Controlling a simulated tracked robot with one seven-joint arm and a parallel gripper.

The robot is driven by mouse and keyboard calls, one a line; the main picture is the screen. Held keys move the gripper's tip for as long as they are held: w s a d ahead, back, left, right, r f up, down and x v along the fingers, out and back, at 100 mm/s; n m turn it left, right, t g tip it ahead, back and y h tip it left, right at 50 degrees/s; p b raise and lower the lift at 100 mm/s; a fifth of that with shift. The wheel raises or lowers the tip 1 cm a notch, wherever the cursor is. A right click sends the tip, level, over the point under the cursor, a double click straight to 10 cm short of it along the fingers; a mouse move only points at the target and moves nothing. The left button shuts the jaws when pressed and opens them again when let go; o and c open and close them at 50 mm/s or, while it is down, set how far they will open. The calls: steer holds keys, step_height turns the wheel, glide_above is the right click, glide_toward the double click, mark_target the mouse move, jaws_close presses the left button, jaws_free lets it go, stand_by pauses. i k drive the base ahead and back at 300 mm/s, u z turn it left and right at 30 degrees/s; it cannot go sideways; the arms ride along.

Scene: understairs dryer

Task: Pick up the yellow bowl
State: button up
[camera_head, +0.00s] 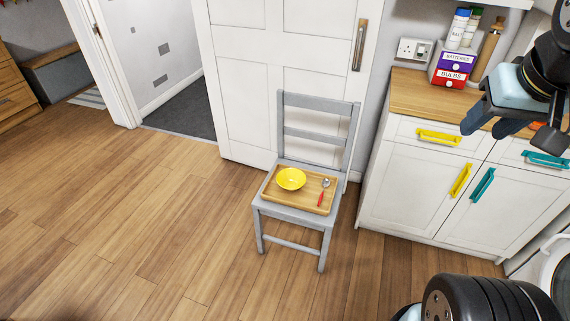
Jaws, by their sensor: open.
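The yellow bowl (291,179) sits upright on the left part of a wooden tray (306,202). The tray lies on the seat of a grey chair (318,133). My gripper (500,128) is at the upper right, in front of the cabinet, well apart from the bowl. Its fingers are spread with nothing seen between them. Part of it is hidden by my own arm.
A white cabinet (415,193) with a wooden top and yellow and teal handles stands right of the chair. Boxes labelled batteries and bulbs (450,77) stand on it. A white door (240,100) is behind the chair. The wooden floor left of the chair is clear.

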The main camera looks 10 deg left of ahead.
mark_target(291, 179)
steer(key=u, duration=0.15)
steer(key=i, duration=1.15)
steer(key=u, duration=0.2)
